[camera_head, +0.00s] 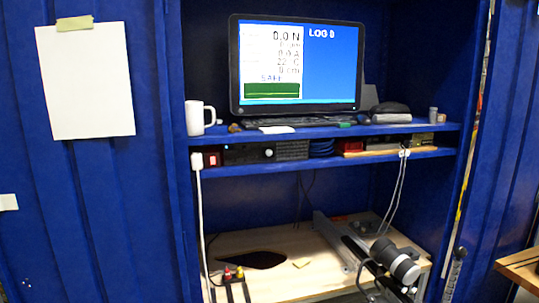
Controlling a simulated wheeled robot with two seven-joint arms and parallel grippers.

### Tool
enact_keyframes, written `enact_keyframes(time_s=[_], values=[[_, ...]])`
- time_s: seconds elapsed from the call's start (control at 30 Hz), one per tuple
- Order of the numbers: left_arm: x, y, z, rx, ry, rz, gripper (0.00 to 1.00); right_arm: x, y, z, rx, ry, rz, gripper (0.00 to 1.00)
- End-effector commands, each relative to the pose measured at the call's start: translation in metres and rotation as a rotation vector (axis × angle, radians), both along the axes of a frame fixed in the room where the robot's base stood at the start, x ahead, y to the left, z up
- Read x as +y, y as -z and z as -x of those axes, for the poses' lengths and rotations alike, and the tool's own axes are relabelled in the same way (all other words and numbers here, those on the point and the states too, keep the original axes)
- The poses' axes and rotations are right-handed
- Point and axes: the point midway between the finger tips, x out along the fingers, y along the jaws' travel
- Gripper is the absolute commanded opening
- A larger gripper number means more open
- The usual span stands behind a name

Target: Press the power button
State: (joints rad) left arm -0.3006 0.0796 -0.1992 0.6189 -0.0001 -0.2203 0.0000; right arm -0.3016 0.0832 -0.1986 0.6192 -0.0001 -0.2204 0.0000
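A small red switch (212,159) sits at the left end of the narrow shelf gap under the monitor. Beside it is a dark power unit (246,154) with a pale round knob (268,153). I cannot tell for sure which of these is the power button. The monitor (298,65) is lit and reads 0.0 N, what looks like SAFE, and LOG with a digit after it. Neither of my grippers is in view.
A white mug (199,118) stands at the upper shelf's left end. White cables (198,200) hang on both sides. Below, a wooden bench top (300,277) has a dark opening (252,260) and a grey-and-black cylindrical device (396,262). Blue cabinet walls bound both sides.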

Motion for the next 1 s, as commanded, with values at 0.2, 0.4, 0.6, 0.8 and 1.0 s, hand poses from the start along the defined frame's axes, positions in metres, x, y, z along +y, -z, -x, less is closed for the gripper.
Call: enact_keyframes(time_s=[0.2, 0.4, 0.6, 0.8, 1.0], values=[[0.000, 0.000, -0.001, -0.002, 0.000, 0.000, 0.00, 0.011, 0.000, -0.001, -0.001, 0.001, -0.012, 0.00], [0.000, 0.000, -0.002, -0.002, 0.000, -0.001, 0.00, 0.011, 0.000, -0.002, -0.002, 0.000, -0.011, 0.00], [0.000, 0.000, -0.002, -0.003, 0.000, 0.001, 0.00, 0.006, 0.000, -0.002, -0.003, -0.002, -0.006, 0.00], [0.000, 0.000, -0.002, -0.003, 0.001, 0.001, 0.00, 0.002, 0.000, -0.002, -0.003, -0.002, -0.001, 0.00], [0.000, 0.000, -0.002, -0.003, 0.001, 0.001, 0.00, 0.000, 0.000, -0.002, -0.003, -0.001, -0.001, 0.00]])
